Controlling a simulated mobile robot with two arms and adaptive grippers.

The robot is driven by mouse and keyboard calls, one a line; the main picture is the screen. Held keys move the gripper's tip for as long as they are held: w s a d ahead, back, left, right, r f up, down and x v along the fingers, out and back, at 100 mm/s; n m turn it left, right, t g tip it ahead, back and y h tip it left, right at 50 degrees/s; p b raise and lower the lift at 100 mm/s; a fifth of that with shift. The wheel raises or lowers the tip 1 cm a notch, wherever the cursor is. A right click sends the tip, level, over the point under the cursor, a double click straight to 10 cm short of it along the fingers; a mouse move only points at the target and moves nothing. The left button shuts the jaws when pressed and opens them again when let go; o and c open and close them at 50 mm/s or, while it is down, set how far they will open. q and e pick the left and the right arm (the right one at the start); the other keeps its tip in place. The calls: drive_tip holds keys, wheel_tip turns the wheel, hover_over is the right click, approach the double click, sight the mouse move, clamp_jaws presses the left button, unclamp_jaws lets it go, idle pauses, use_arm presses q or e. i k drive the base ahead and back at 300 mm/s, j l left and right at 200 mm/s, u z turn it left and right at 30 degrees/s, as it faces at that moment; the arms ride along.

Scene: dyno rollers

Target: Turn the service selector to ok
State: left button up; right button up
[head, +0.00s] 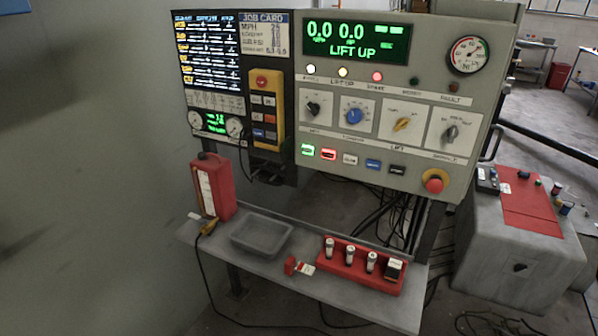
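The control panel (300,110) stands upright ahead of me, with a row of rotary knobs on white plates. The rightmost is a grey knob (451,132), which appears to be the service selector; its lettering is too small to read surely, so its setting cannot be told. To its left are a yellow knob (403,124), a blue knob (354,116) and a black knob (313,108). The green display (357,41) reads 0.0, 0.0 and "LIFT UP". Neither of my grippers is in view.
A red emergency button (435,182) sits below the grey knob. A shelf (330,299) below the panel carries a grey tray (262,234), a red rack (360,268) and a red box (214,185). A grey cabinet (510,265) stands at right. The space before the panel looks clear.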

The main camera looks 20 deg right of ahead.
sight(451, 133)
drive_tip(key=z, duration=1.6)
drive_tip(key=i+l+u, duration=0.3)
drive_tip(key=l, duration=0.2)
